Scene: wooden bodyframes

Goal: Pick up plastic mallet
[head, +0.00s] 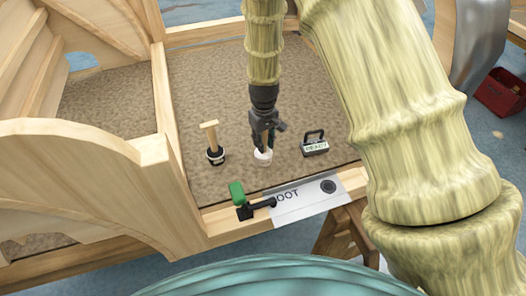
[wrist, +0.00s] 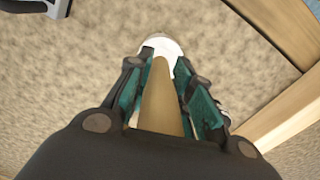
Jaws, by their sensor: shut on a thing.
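The plastic mallet has a white head (head: 263,157) and a pale wooden handle. It stands head down at the carpeted floor of the wooden frame, in the middle of the head view. My gripper (head: 266,145) reaches down from above and is shut on its handle. In the wrist view the handle (wrist: 160,100) runs between the green finger pads, with the white head (wrist: 163,47) beyond the fingertips. The gripper hides much of the handle in the head view. I cannot tell whether the head touches the carpet.
A second mallet with a dark head and wooden handle (head: 211,140) stands to the left. A black case-like object with a handle and a "READY" label (head: 315,144) is to the right. A green-and-black tool (head: 240,198) lies on the front beam beside a white label plate (head: 310,200). Wooden beams (head: 163,110) border the carpet.

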